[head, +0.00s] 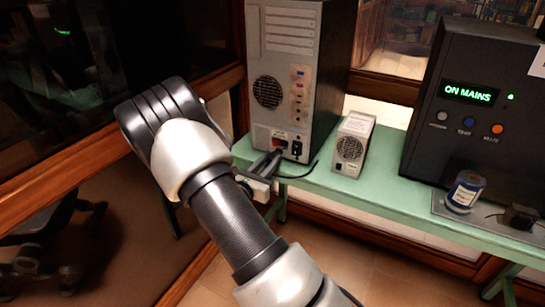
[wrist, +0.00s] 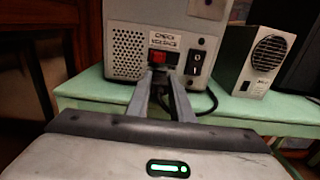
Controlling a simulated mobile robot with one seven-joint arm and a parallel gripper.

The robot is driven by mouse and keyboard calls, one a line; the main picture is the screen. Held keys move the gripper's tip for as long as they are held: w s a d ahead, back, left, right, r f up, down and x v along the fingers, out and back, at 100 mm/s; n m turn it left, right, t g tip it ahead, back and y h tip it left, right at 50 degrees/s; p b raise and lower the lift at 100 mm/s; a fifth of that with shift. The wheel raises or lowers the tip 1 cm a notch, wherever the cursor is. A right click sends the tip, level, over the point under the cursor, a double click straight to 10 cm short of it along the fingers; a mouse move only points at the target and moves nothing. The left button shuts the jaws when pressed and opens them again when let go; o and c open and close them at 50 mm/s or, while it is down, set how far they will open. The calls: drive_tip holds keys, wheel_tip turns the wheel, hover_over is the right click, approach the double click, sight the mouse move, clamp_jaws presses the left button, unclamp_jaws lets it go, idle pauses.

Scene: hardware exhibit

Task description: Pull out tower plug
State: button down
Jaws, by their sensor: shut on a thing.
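The grey computer tower (head: 318,75) stands on the green bench with its back panel facing me. In the wrist view its lower panel (wrist: 127,73) shows a "CHECK VOLTAGE" label, a red part and a black switch. My gripper (head: 274,156) reaches the bottom of that panel, and its fingers (wrist: 163,74) are shut on the dark tower plug (wrist: 171,71) beside the red part. The fingers hide most of the plug, so I cannot tell how deep it sits. A black cable (head: 300,176) curves off to the right on the bench.
A small pale box with a fan grille (head: 348,147) stands just right of the tower. Further right are a black "ON MAINS" unit (head: 465,125), a blue-and-white can (head: 465,191) and a small dark block (head: 519,217). The green bench (head: 385,185) has clear space near its front edge.

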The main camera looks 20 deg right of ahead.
drive_tip(key=shift+s+a, duration=0.35)
drive_tip(key=shift+a, duration=0.1)
drive_tip(key=c, duration=1.6)
unclamp_jaws()
drive_tip(key=shift+o, duration=0.2)
drive_tip(key=p+v, duration=0.2)
drive_tip(key=v, duration=1.5)
drive_tip(key=shift+s+a, duration=0.1)
drive_tip(key=shift+s, duration=0.05)
